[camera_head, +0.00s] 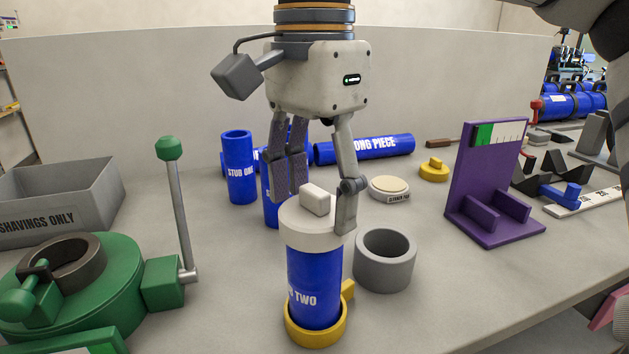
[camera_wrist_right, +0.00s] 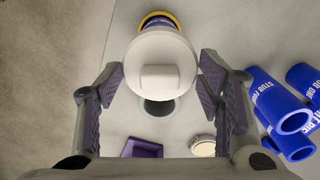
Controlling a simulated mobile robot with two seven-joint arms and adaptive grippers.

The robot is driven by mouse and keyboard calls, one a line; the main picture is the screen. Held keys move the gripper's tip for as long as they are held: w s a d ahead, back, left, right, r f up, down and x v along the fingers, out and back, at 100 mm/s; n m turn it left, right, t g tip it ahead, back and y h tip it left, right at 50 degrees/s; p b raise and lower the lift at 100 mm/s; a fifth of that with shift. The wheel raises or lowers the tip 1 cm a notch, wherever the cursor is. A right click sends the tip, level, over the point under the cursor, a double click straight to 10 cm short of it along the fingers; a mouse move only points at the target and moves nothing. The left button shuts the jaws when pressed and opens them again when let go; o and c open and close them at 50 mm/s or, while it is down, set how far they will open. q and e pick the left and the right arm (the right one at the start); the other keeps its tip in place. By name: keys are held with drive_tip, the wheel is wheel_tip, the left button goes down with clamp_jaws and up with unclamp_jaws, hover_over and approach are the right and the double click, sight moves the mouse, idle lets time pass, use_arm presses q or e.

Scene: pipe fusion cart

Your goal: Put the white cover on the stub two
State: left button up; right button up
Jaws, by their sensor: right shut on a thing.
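Stub two (camera_head: 314,282) is a blue upright cylinder standing in a yellow ring holder (camera_head: 316,329). The white cover (camera_head: 304,227), a round cap with a block-shaped knob, is at the stub's top end with no gap showing between them. I cannot tell how firmly it is seated. My right gripper (camera_head: 318,205) points down over the stub, with its fingers shut on the sides of the cover. In the right wrist view, the cover (camera_wrist_right: 160,64) lies between the finger pads, and the yellow holder (camera_wrist_right: 158,15) shows beyond it. My left gripper is not in view.
A grey ring (camera_head: 385,261) stands just right of stub two. Stub one (camera_head: 238,167) and other blue pipes stand or lie behind. A green machine (camera_head: 92,280) with an upright lever is at left, by a grey shavings box (camera_head: 60,196). A purple stand (camera_head: 487,180) is at right.

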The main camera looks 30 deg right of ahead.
drive_tip(key=shift+f, duration=1.05)
drive_tip(key=o, duration=1)
wheel_tip(320, 180, up, 12)
